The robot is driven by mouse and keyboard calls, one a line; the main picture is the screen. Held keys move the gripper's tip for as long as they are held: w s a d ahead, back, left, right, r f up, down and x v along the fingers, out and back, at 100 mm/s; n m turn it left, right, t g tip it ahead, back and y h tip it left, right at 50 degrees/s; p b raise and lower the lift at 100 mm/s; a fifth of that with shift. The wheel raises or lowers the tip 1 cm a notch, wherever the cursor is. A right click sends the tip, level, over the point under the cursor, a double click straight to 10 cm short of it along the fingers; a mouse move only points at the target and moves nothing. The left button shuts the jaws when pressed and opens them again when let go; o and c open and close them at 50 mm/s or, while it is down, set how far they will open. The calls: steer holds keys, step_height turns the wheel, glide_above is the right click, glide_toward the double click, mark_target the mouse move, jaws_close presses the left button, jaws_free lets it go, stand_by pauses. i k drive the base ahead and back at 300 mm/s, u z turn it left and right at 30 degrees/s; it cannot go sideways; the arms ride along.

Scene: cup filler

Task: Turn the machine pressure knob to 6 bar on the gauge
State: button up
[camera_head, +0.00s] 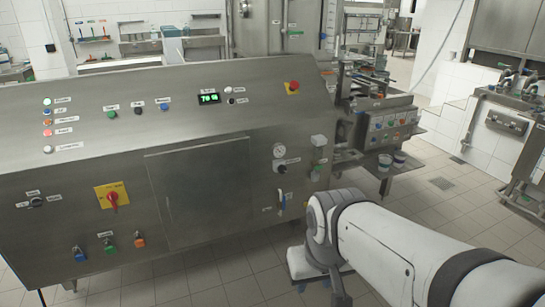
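The machine (95,165) is a large steel cabinet with a sloped control panel across the left and middle. A small round white-faced gauge (279,151) sits on its front, right of the big door. The needle is too small to read. Just below is a small dark knob (282,169) with a label at its right, which appears to be the pressure knob; the label is unreadable. My white arm enters from the lower right and bends downward in front of the machine's right end. My gripper does not show, and nothing of mine visibly touches the knob.
A blue-handled valve (282,201) sits below the knob. A filler section with cups (385,162) juts out at right. Tiled floor (440,205) is open at right.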

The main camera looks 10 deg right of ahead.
mark_target(282, 169)
steer(key=z, duration=0.1)
steer(key=i, duration=1)
steer(key=z, duration=0.05)
